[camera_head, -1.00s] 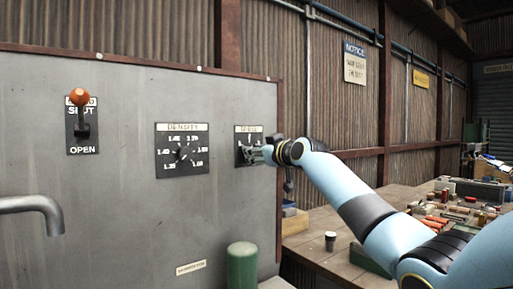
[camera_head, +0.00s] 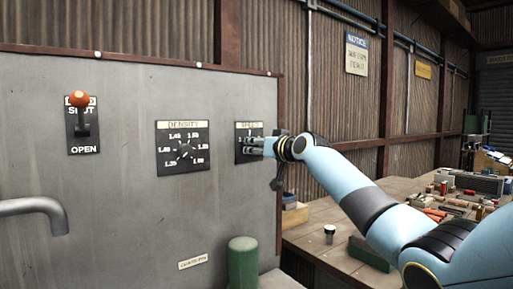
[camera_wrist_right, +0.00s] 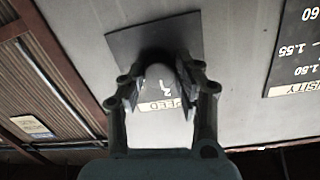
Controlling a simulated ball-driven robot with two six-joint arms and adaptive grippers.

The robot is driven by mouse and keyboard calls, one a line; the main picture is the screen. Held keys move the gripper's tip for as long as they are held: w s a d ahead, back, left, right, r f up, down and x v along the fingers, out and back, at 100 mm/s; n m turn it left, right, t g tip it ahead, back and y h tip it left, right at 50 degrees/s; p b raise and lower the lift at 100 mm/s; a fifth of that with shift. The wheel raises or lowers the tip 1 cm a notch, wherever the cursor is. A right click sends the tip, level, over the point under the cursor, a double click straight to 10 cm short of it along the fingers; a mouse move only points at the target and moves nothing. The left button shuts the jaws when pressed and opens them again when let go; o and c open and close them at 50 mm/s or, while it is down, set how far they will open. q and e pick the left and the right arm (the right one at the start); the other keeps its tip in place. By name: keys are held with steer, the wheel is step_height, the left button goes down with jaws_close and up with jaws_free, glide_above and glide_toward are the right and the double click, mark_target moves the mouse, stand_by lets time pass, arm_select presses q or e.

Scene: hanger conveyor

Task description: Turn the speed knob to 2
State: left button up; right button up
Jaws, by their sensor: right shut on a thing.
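The speed dial plate (camera_head: 242,130) is a dark panel at the right end of the grey cabinet, with a pale label on top. My right gripper (camera_head: 250,146) reaches it from the right and is shut on the speed knob, which the fingers mostly hide. In the right wrist view the fingers (camera_wrist_right: 162,78) close in front of the dark speed plate (camera_wrist_right: 130,45). The pale SPEED label (camera_wrist_right: 168,104) and a digit 2 show between them. Which number the knob points to cannot be told. My left gripper is not in view.
Left of the speed dial is the density dial (camera_head: 183,148), then a shut/open lever with an orange ball (camera_head: 79,98). A grey pipe (camera_head: 35,207) and a green cylinder (camera_head: 242,264) are lower. A cluttered wooden bench (camera_head: 330,215) stands right.

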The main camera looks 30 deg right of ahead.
steer(key=o, duration=1.1)
steer(key=shift+o, duration=0.2)
steer(key=s+d, duration=0.1)
steer(key=s, duration=1.1)
steer(key=shift+r, duration=0.4)
steer(key=shift+d+f, duration=0.1)
